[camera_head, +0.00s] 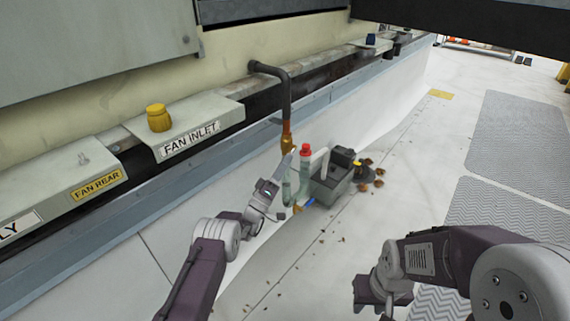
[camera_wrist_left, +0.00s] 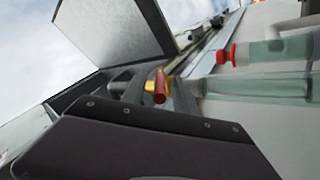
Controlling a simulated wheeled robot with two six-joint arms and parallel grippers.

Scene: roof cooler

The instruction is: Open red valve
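The red valve handle (camera_wrist_left: 160,88) sits on a brass valve body in the left wrist view. In the head view the brass valve (camera_head: 287,143) is at the lower end of a rusty pipe, and its red handle cannot be made out. My left gripper (camera_head: 287,168) is just below the valve in the head view. In the left wrist view the dark fingers of my left gripper (camera_wrist_left: 155,95) stand apart on either side of the handle; contact cannot be told. My right gripper (camera_head: 380,300) is low at the right, away from the valve; its opening is unclear.
A greenish bottle with a red cap (camera_head: 306,150) stands close to the left gripper; the cap also shows in the left wrist view (camera_wrist_left: 228,55). A grey toolbox (camera_head: 330,182) is beside it. A yellow cap (camera_head: 158,118) sits on the fan inlet ledge. Leaves litter the white floor.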

